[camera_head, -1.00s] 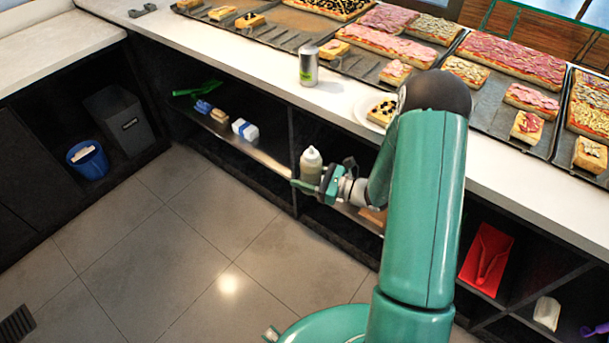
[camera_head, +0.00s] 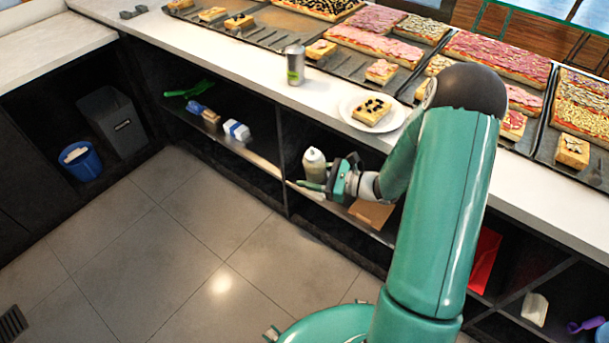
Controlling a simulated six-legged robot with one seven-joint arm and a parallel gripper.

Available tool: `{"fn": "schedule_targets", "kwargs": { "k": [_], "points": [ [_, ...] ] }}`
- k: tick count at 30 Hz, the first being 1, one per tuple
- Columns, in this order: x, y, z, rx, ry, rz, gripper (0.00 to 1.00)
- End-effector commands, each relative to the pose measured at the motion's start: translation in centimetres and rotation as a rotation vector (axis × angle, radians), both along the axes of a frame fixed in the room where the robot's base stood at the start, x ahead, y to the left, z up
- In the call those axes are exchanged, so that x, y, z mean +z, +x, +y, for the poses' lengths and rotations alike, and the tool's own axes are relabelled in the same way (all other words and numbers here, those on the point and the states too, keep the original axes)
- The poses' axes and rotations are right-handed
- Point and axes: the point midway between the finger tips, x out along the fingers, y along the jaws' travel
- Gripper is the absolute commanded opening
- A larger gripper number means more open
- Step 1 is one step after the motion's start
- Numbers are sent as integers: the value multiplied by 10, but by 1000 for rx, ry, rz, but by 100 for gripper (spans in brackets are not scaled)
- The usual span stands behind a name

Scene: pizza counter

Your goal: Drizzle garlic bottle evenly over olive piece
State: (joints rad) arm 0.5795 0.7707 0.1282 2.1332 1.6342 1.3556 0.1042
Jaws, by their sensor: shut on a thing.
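The garlic bottle (camera_head: 314,165) is a pale squeeze bottle with a white cap, upright in front of the shelf opening under the counter. My gripper (camera_head: 326,184) is shut on it; the fingers hide its lower part. The olive piece (camera_head: 372,110) is a square pizza slice with dark olive bits. It lies on a white plate (camera_head: 352,101) on the counter, above and to the right of the bottle in the picture. My gripper is below counter height and apart from the plate.
A can (camera_head: 295,65) stands on the white counter (camera_head: 250,69) left of the plate. Trays of pizza line the back. The shelf (camera_head: 250,154) below holds a blue and white box (camera_head: 237,130) and a brown board (camera_head: 370,212). The floor in front is clear.

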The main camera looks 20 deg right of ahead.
Motion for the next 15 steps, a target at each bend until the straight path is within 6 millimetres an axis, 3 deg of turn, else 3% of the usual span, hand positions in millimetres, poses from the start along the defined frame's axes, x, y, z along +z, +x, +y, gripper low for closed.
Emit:
{"fn": "schedule_targets", "kwargs": {
  "k": [8,15],
  "points": [
    [31,-29,-47,41,-58,-22,45],
    [70,-67,-106,102,-128,-50,45]
  ]
}}
